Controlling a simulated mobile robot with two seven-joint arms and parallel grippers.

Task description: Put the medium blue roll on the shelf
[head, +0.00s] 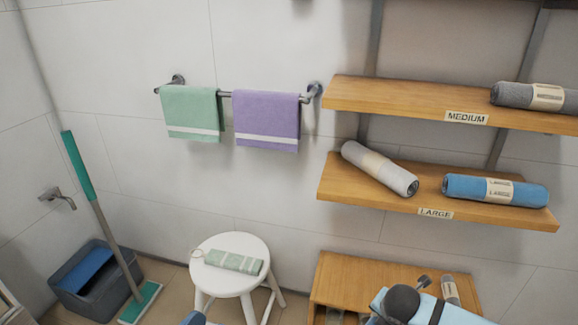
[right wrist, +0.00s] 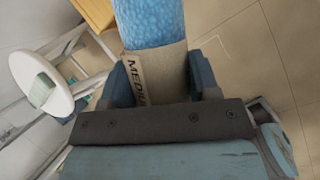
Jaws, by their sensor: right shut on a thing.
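The blue roll (right wrist: 150,20) with a paper band reading "MEDIU…" shows in the right wrist view. My right gripper (right wrist: 163,78) is shut on its banded part, one finger on each side; the roll's far end is cut off by the frame. In the head view, the shelf labelled MEDIUM (head: 400,100) is at the upper right, with a dark grey banded roll (head: 515,95) at its right end. The left and middle of that shelf are bare.
The LARGE shelf (head: 340,190) below holds a light grey roll (head: 400,180) and a blue roll (head: 460,187). A wooden cabinet (head: 345,270) stands underneath. A white stool (head: 225,281) holds a folded green towel (head: 235,261). Towels hang left of the shelves.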

